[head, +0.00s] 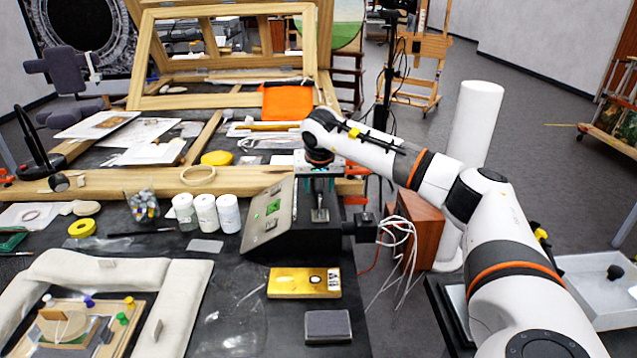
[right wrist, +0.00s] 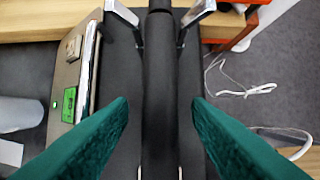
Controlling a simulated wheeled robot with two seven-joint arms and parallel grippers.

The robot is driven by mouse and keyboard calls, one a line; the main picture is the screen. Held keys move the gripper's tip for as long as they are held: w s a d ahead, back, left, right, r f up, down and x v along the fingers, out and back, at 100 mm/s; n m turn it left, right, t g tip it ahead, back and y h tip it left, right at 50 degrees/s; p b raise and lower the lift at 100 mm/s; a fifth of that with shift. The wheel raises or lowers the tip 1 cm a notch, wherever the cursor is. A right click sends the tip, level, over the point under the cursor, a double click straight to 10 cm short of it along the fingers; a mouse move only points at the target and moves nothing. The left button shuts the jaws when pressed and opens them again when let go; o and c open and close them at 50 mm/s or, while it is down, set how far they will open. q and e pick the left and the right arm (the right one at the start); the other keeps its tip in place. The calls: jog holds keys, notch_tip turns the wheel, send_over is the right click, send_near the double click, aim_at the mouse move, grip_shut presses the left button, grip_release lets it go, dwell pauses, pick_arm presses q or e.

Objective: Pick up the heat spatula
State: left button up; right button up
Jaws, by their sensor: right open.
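The heat spatula's black handle (right wrist: 159,85) runs between the two teal fingers of my right gripper (right wrist: 160,108) in the right wrist view, with a gap on both sides. In the head view my right gripper (head: 320,184) points down over the black station with a sloped grey control panel (head: 268,218) and green display. The handle is mostly hidden there by the gripper. The panel also shows in the right wrist view (right wrist: 73,75). My right gripper is open. My left gripper is not in view.
A yellow box (head: 304,282) and a dark grey block (head: 328,326) lie in front of the station. White jars (head: 206,213) stand to its left. White cables (head: 398,238) and a wooden box (head: 418,228) are at its right. A wooden beam (head: 120,186) runs behind.

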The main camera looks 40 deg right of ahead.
grip_shut()
jog(key=shift+r, duration=0.15)
